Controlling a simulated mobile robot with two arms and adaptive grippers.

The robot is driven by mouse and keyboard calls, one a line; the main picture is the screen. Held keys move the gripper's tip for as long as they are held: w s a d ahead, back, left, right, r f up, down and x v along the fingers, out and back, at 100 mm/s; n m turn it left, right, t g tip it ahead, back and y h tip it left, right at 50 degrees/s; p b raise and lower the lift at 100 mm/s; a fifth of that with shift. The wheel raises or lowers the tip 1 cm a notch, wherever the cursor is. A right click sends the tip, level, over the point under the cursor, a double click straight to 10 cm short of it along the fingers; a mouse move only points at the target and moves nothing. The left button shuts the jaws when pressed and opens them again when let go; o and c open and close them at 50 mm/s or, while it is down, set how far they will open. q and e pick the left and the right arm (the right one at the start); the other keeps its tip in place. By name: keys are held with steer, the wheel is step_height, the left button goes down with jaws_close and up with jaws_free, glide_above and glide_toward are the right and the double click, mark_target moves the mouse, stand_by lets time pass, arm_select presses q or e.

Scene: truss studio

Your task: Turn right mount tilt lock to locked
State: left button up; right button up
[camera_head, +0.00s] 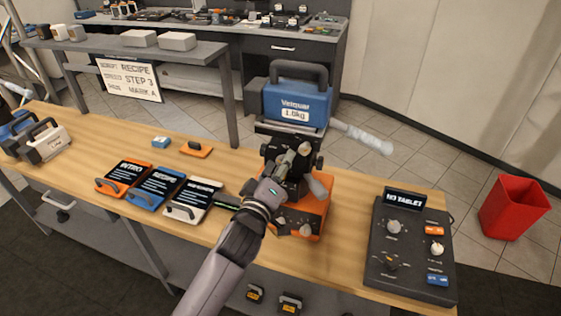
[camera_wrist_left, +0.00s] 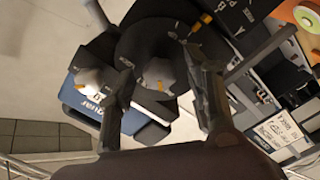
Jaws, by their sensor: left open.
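The mount (camera_head: 292,188) is a black head on an orange base, with pale knobs on its side and base. It bears a blue block (camera_head: 297,103) labelled Velquar 1.0kg. My left gripper (camera_head: 291,160) is at the mount's near side, partly covering it. In the left wrist view the open fingers (camera_wrist_left: 162,88) stand either side of a pale knob (camera_wrist_left: 158,72) with an orange mark. A second pale knob (camera_wrist_left: 92,78) lies left of the left finger. I cannot tell which knob is the tilt lock, or whether the fingers touch the knob. My right gripper does not show.
A dark control panel (camera_head: 410,250) with knobs lies right of the mount. Several labelled slates (camera_head: 160,186) lie left on the wooden table (camera_head: 90,140). A pale handle (camera_head: 362,136) juts out right behind the mount. A red bin (camera_head: 512,208) stands on the floor.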

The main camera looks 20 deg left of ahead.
arm_select(q)
steer(key=shift+w, duration=0.2)
jaws_close()
stand_by(0.6)
steer(key=shift+m, duration=0.3)
steer(key=m+p, duration=0.5)
steer(key=m, duration=1.2)
steer(key=shift+r+p, duration=0.1)
steer(key=shift+p, duration=0.3)
steer(key=shift+m, duration=0.3)
